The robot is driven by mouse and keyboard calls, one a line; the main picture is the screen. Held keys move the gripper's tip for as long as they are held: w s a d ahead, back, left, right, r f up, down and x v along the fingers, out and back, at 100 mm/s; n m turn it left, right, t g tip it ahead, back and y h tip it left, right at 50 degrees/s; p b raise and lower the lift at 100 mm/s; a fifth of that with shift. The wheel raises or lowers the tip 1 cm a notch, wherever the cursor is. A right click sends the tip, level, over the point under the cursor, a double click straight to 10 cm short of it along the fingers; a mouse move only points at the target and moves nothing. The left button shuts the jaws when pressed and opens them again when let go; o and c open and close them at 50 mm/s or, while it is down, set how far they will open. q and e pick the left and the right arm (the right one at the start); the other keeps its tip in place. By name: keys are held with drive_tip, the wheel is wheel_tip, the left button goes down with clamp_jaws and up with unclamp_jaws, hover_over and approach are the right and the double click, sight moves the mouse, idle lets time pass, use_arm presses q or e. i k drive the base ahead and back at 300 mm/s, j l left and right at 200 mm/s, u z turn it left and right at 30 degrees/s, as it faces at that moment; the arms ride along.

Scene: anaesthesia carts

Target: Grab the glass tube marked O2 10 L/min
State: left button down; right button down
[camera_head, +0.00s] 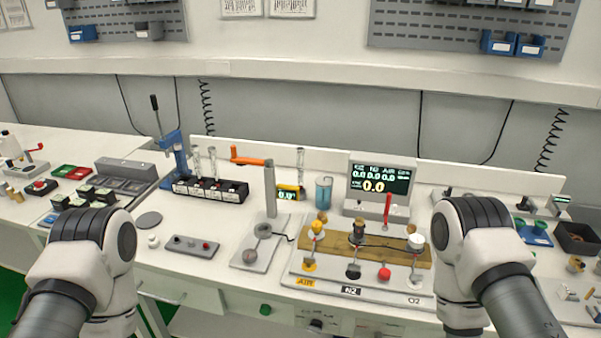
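Two clear glass tubes stand upright at the black rack on the bench, a left one (196,160) and a right one (212,162). The black rack (232,196) has several sections with small white labels. Another clear tube (300,162) stands upright further right, by a small yellow device (287,192) with a display. Marks on the tubes are too small to read, so I cannot tell which is O2 10 L/min. My arms come in at the lower left and lower right, apart from the tubes. No fingertips of either gripper show.
A blue lever press (178,153) stands left of the rack. An orange-handled post (270,190) stands right of it. A display unit (380,185) and a plate with a wooden block (395,250) labelled AIR, N2 and O2 lie right. A small grey plate (192,246) lies in front of the rack.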

sight(299, 150)
drive_tip(key=i+l+z, duration=0.25)
drive_tip(key=z, duration=0.15)
drive_tip(key=i+l+z, duration=0.15)
drive_tip(key=i+z, duration=0.25)
drive_tip(key=k, duration=0.1)
